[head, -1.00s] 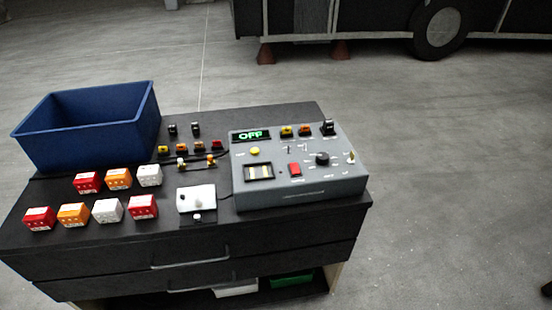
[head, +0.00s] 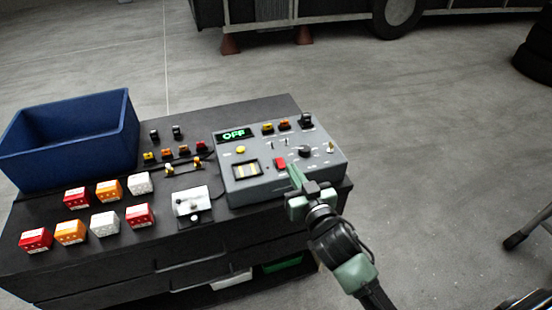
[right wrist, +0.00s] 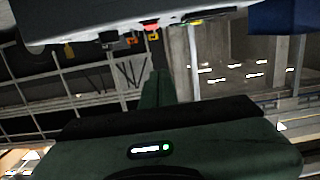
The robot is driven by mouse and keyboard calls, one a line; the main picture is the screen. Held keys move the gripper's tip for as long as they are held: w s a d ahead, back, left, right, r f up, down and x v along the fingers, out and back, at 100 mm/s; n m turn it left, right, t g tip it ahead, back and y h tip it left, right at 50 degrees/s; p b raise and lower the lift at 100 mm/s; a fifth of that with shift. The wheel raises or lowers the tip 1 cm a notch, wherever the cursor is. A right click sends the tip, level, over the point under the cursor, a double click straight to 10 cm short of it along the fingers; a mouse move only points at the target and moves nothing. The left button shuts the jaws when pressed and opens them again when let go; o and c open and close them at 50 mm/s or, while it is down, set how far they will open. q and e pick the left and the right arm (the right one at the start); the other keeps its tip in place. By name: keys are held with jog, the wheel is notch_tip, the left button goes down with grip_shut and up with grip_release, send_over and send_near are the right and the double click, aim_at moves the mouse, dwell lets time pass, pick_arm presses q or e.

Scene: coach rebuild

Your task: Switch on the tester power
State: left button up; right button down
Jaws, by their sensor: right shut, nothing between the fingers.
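The grey tester (head: 265,190) stands at the right end of the dark bench top. Its small display (head: 234,134) reads OFF in green. On its panel are a red rocker switch (head: 280,163), a black knob (head: 305,151), a small metal lever (head: 330,147) and a yellow button (head: 241,149). My right gripper (head: 295,174) is shut and empty, over the tester's front edge, with its tips just below the red switch. I cannot tell whether they touch the panel. In the right wrist view the shut fingers (right wrist: 158,88) point toward the tester's edge (right wrist: 120,20). My left gripper is not in view.
A blue bin (head: 70,140) stands at the bench's left. Several red, orange and white boxes (head: 105,222) sit in front of it. A white plate with knobs (head: 192,205) lies left of the tester. The floor to the right is mostly clear, with tyres (head: 535,55) at the far right.

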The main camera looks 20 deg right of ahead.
jog(key=p, duration=0.2)
send_over(280, 165)
jog(key=s, duration=0.1)
jog(key=shift+s+f, duration=0.1)
jog(key=shift+f, duration=0.3)
jog(key=f, duration=0.1)
jog(key=w+f, duration=0.1)
jog(key=f, duration=0.1)
jog(key=shift+f, duration=0.2)
jog(key=shift+w+f, duration=0.1)
jog(key=shift+f, duration=0.4)
